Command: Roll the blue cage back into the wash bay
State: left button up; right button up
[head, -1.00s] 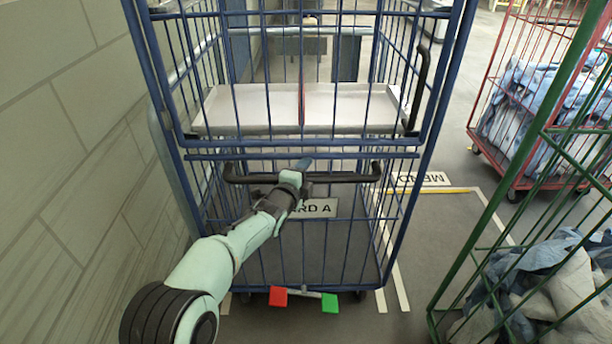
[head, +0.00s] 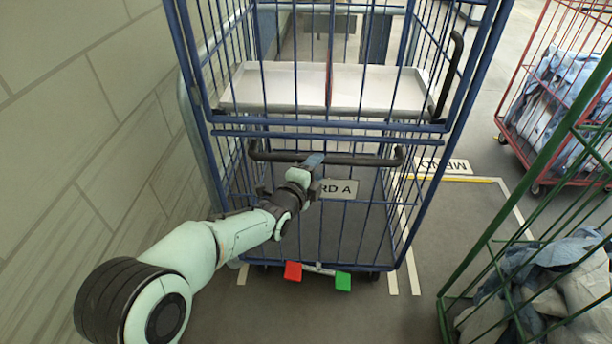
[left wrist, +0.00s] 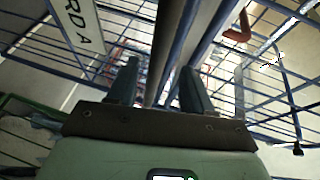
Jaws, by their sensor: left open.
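The blue cage (head: 328,132) stands upright ahead of me, beside the wall. A black horizontal handle (head: 355,161) crosses its front below the shelf level, and a black upright handle (head: 448,75) is on its right side. My left gripper (head: 314,162) is open at the middle of the horizontal handle. In the left wrist view, a dark bar runs between the open fingers (left wrist: 158,88); whether they touch it I cannot tell. A red pedal (head: 292,271) and a green pedal (head: 343,281) stick out at the cage's bottom front. My right gripper is out of view.
A tiled wall (head: 75,130) runs close along the left. A green cage (head: 535,200) with cloth stands near at right, a red cage (head: 556,100) with blue cloth farther back. A floor sign (head: 445,166) and yellow line (head: 455,179) lie right of the blue cage.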

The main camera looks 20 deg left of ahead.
pick_arm(q)
jog(key=p+v, duration=0.1)
jog(key=v, duration=0.4)
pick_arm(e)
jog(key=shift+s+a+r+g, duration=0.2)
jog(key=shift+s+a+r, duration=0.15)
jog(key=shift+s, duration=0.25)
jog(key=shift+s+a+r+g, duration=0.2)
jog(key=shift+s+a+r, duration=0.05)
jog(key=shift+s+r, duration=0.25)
pick_arm(q)
jog(key=shift+w+f, duration=0.1)
jog(key=shift+f, duration=0.05)
